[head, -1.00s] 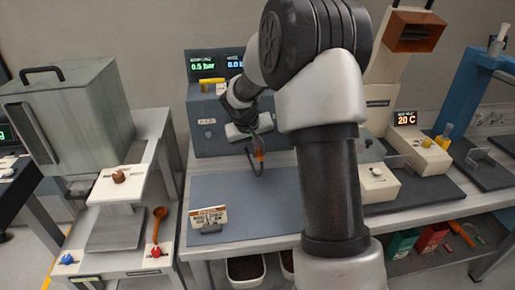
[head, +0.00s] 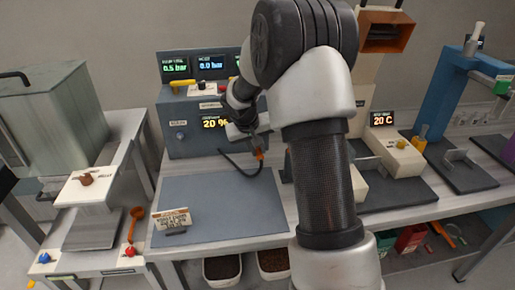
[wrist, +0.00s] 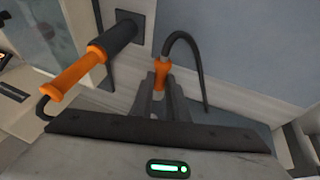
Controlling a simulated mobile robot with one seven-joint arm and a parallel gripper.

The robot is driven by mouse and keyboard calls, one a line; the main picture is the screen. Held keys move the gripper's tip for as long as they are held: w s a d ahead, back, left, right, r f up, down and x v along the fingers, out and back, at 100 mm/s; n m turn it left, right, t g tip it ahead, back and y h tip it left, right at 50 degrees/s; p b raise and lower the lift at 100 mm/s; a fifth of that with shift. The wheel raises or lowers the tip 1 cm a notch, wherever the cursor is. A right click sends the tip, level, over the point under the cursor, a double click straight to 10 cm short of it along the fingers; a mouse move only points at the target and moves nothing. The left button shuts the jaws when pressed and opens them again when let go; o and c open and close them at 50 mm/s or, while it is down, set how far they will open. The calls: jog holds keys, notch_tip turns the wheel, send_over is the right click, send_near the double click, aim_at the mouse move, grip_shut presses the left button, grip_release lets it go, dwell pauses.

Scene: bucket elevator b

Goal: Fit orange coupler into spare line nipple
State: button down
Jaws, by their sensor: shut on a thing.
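My gripper (wrist: 160,92) is shut on the orange coupler (wrist: 161,72), which has a black hose (wrist: 186,40) curving away from it. In the head view my gripper (head: 252,138) is in front of the grey-blue console, and the coupler (head: 260,154) hangs at its tip above the bench. The hose (head: 236,163) loops down to the left there. The spare line nipple cannot be made out in either view; my arm covers part of the console's right side.
The console (head: 185,142) has lit pressure displays and a yellow lever (head: 173,80). A blue-grey mat (head: 215,200) with a small sign (head: 173,218) lies in front, mostly clear.

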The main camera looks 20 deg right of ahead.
jog(key=shift+b, duration=0.3)
jog(key=shift+w+r, duration=0.1)
jog(key=shift+w, duration=0.25)
jog(key=w+p, duration=0.1)
jog(key=w, duration=0.1)
jog(key=w+d+p, duration=0.1)
jog(key=w, duration=0.2)
jog(key=shift+d, duration=0.1)
jog(key=shift+b, duration=0.4)
dwell(1.5)
jog(key=shift+w, duration=0.2)
dwell(0.3)
jog(key=shift+w+d, duration=0.1)
jog(key=shift+w, duration=0.2)
jog(key=shift+w+p, duration=0.3)
